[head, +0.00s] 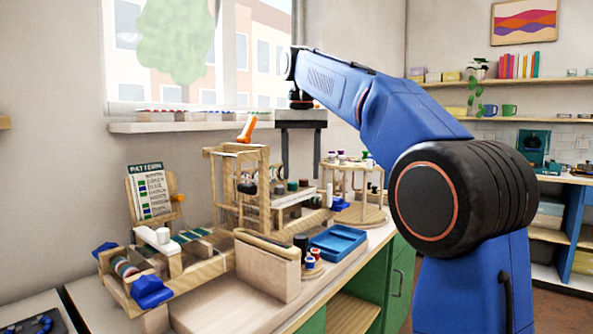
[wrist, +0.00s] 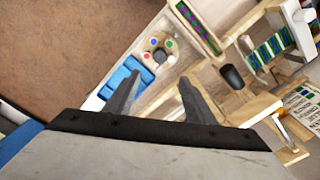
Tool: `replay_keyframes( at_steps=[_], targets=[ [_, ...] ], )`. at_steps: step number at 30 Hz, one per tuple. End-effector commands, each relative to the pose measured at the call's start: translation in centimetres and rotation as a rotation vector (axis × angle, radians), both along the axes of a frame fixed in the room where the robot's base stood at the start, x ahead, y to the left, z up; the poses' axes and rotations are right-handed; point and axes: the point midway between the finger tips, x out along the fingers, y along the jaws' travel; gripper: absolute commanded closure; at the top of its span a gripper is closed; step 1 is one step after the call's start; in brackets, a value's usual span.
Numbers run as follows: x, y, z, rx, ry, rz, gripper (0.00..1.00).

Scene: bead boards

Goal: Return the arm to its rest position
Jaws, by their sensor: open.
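My blue arm (head: 345,88) reaches from the right of the head view over the workbench. My gripper (head: 299,137) hangs at its end, fingers pointing down, above the wooden loom-like frame (head: 209,193) and the round wooden stand. In the wrist view my gripper (wrist: 158,97) shows two dark fingers set well apart, with nothing between them but the bench far below. The gripper is open and empty. It looks clear of the bench things, though the exact height is hard to tell.
A blue tray (head: 338,242) lies near the bench's front edge, beside small spools (head: 310,262). A pattern board (head: 153,192) stands at the left. A window sill (head: 180,126) runs behind. Brown floor (wrist: 70,45) is free in front.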

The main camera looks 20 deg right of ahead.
Motion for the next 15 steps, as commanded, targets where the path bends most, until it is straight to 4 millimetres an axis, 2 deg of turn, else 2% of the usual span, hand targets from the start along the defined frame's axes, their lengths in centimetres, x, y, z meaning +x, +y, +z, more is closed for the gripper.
replay_keyframes(
  at_steps=[5,10,15],
  targets=[
    [-1.3,-0.4,-0.5,0.001,-0.016,0.011,0.5],
    [-4.6,-1.4,-2.3,0.004,-0.059,0.043,0.5],
    [-8.3,-2.4,-5.2,0.004,-0.107,0.08,0.5]
  ],
)
